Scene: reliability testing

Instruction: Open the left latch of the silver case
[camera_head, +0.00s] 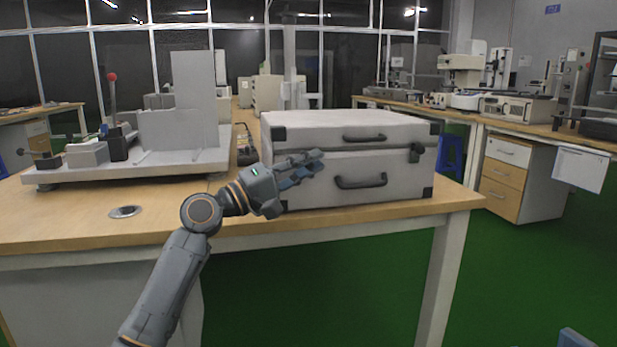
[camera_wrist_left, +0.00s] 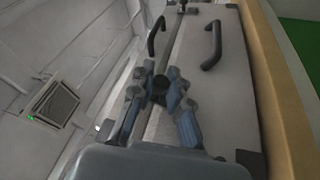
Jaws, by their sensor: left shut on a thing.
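The silver case (camera_head: 345,165) stands closed on the wooden table, its front with two dark handles facing me. My left gripper (camera_head: 306,167) is at the left part of the case front, near the lid seam. Its fingers are closed around the left latch, which they cover in the head view. In the left wrist view, a dark part of the left latch (camera_wrist_left: 160,83) shows between the fingers. The right latch (camera_head: 417,152) is at the right end of the seam. A small blue-grey piece (camera_head: 575,338), perhaps my right gripper, shows at the bottom right corner.
The lower handle (camera_head: 361,181) and lid handle (camera_head: 364,138) stick out to the right of my left gripper. A grey test fixture (camera_head: 150,155) stands on the left of the table (camera_head: 250,232). A round metal grommet (camera_head: 125,211) is near the front edge.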

